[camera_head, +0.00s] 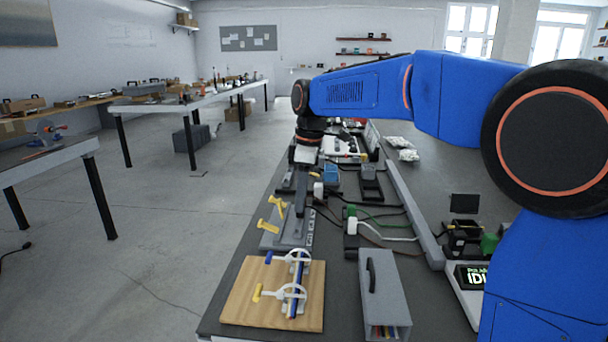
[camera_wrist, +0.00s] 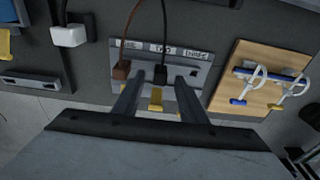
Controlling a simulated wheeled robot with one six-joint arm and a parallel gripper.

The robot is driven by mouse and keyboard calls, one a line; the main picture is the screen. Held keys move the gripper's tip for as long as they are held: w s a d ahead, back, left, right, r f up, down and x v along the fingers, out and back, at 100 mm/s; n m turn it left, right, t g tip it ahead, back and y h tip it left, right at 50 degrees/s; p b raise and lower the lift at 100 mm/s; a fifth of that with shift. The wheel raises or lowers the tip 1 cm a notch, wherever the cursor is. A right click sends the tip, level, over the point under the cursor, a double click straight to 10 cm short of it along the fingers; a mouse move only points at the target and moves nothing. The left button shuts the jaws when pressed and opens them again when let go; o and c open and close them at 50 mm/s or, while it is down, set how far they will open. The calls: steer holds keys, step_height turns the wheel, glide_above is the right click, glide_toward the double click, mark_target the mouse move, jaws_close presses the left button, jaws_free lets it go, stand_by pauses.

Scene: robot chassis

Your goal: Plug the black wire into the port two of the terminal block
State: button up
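The terminal block (camera_wrist: 205,72) is a grey plate with labelled ports, the middle label reading TWO. It also shows in the head view (camera_head: 292,236), below my gripper. A black plug (camera_wrist: 160,75) on a black wire (camera_wrist: 164,30) sits at the middle port, under TWO. I cannot tell how deep it sits. A brown plug (camera_wrist: 121,70) with its wire sits at the port to its left. My gripper (camera_wrist: 159,80) is open, its two dark fingers on either side of the black plug with a gap to each. A yellow lever (camera_wrist: 155,98) shows between the fingers.
A wooden board (camera_wrist: 238,82) with white and blue toggle clamps lies right of the block. A grey box with a handle (camera_head: 385,290) stands near the table's front edge.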

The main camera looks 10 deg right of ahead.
step_height(320, 180, up, 17)
steer(key=d, duration=0.2)
steer(key=shift+s, duration=0.2)
steer(key=shift+f, duration=0.1)
